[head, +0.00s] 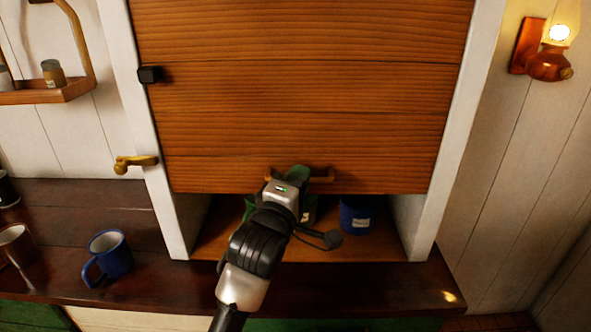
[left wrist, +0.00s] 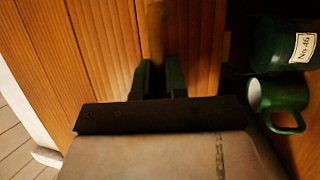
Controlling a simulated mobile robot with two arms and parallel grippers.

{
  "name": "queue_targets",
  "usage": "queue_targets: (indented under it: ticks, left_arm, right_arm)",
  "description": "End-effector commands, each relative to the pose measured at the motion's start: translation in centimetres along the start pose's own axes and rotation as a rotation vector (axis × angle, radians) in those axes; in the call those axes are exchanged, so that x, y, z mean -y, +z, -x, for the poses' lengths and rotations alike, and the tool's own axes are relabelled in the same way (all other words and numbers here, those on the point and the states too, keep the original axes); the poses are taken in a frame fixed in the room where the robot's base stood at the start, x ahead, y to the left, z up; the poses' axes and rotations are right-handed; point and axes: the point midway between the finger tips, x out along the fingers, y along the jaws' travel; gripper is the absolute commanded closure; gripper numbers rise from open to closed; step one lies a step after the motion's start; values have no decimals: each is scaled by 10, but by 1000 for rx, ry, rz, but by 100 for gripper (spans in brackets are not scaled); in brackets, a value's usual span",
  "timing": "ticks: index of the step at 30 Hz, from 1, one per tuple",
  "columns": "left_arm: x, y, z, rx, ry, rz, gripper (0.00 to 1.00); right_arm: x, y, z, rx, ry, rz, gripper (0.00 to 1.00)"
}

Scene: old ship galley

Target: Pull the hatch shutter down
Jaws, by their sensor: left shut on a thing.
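The hatch shutter (head: 300,110) is a panel of wide orange-brown planks in a white frame. It covers most of the opening, and a gap is open below its bottom edge. A wooden handle (head: 322,174) sits near that edge. My left gripper (head: 291,173) is shut on the handle, partly hiding it in the head view. In the left wrist view the fingers (left wrist: 158,78) close around the handle (left wrist: 155,32), in front of the shutter planks (left wrist: 100,50). My right gripper is in neither view.
In the gap stand a blue canister (head: 355,217), a green mug (left wrist: 278,97) and a green labelled canister (left wrist: 290,45). A blue mug (head: 110,254) stands on the dark counter.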

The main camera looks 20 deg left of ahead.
Motion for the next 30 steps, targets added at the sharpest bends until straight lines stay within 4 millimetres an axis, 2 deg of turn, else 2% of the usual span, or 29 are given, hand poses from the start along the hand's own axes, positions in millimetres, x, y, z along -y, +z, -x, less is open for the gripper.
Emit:
queue_targets:
  ticks: [1, 6, 12, 15, 21, 30]
  left_arm:
    - [31, 3, 6, 1, -6, 6, 100]
    - [86, 8, 16, 2, -5, 5, 100]
    - [139, 11, 26, 2, -4, 2, 100]
    - [159, 13, 30, 2, -3, 2, 100]
    - [183, 14, 34, 2, 0, 0, 100]
    - [193, 15, 36, 3, -3, 2, 100]
  right_arm:
    - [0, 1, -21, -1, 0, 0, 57]
    - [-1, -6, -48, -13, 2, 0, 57]
    - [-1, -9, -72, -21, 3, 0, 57]
    - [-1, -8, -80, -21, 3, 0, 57]
    - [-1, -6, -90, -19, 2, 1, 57]
    - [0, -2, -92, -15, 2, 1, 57]
